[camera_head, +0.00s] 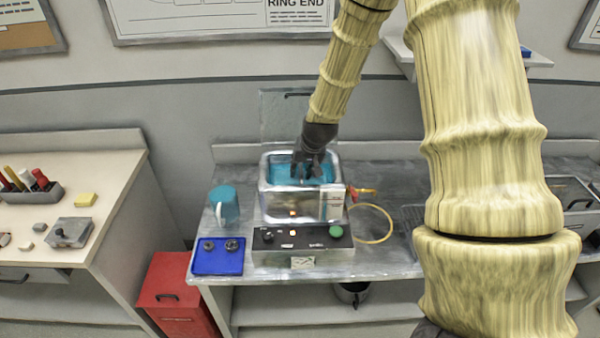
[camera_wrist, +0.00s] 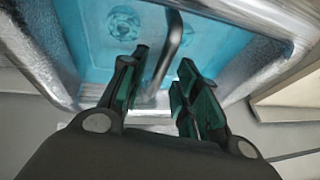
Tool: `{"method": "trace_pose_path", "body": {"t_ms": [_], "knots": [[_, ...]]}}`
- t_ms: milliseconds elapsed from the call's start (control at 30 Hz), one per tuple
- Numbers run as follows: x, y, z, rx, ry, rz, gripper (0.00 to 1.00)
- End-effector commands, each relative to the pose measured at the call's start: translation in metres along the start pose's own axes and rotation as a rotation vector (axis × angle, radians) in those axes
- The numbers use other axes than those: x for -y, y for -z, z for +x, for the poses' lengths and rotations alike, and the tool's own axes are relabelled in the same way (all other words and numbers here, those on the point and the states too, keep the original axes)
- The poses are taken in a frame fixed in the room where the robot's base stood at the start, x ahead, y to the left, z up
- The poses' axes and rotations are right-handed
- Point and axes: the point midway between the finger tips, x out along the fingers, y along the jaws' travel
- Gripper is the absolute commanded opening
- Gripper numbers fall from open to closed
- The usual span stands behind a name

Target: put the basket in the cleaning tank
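The cleaning tank (camera_head: 277,207) is a metal box of blue liquid on the bench; its rim also shows in the wrist view (camera_wrist: 40,60). My gripper (camera_head: 312,172) points down into the tank opening. In the wrist view my gripper (camera_wrist: 160,72) has its dark green fingers apart. A dark curved bar (camera_wrist: 176,35), possibly the basket's handle, runs down between the fingers, with a visible gap on the right; I cannot tell if it touches the left finger. The basket's body cannot be made out. Faint round shapes show through the blue liquid.
A clear lid (camera_head: 285,120) stands upright behind the tank. A control box (camera_head: 300,243) sits in front. A yellow hose loop (camera_head: 391,228) lies right. A red bin (camera_head: 175,300) stands on the floor.

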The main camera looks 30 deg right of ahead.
Motion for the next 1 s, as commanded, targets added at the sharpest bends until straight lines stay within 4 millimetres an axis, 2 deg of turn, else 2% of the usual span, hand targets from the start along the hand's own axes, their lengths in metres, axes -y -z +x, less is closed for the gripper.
{"method": "trace_pose_path", "body": {"t_ms": [700, 1000], "knots": [[0.0, 0.0, -0.078, -0.003, 0.001, 0.0, 0.31], [0.0, -0.001, -0.094, 0.0, 0.0, -0.001, 0.31]]}}
